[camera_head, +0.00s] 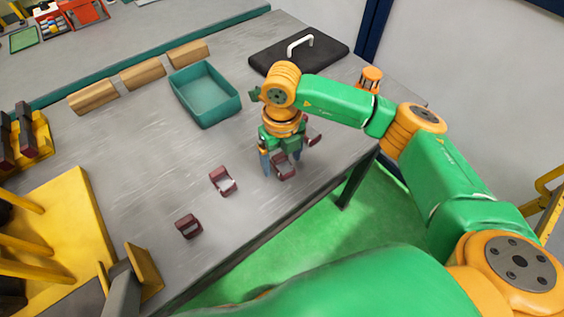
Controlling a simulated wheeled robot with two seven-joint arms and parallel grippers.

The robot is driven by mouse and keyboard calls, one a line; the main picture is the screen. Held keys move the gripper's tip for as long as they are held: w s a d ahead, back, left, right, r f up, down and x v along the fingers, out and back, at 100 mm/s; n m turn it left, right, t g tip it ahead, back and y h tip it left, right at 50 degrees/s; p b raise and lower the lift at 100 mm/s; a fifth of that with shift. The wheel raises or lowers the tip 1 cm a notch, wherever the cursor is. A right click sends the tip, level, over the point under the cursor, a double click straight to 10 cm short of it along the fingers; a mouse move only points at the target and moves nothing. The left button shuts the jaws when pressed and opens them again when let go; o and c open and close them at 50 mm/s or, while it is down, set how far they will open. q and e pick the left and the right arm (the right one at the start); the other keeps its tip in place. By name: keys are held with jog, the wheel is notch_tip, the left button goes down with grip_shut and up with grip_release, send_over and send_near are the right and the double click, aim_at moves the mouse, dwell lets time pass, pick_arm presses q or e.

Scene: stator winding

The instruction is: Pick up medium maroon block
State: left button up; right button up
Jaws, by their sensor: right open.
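Several maroon blocks, each with a grey recess, lie in a slanting row on the grey table. The nearest maroon block (188,226) looks smallest, and another maroon block (222,181) lies beyond it. A third maroon block (285,172) is under my right gripper (281,166), and one more maroon block (314,136) shows partly behind the gripper. My right gripper points down, open, with its fingers on either side of the third block. I cannot tell whether they touch it, nor surely which block is the medium one. My left gripper is out of view.
A teal bin (207,94) stands behind the blocks, with wooden pieces (143,73) to its left. A black slab with a white handle (299,52) lies at the back right. A yellow rack (62,235) fills the left.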

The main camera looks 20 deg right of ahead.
grip_shut()
dwell(1.3)
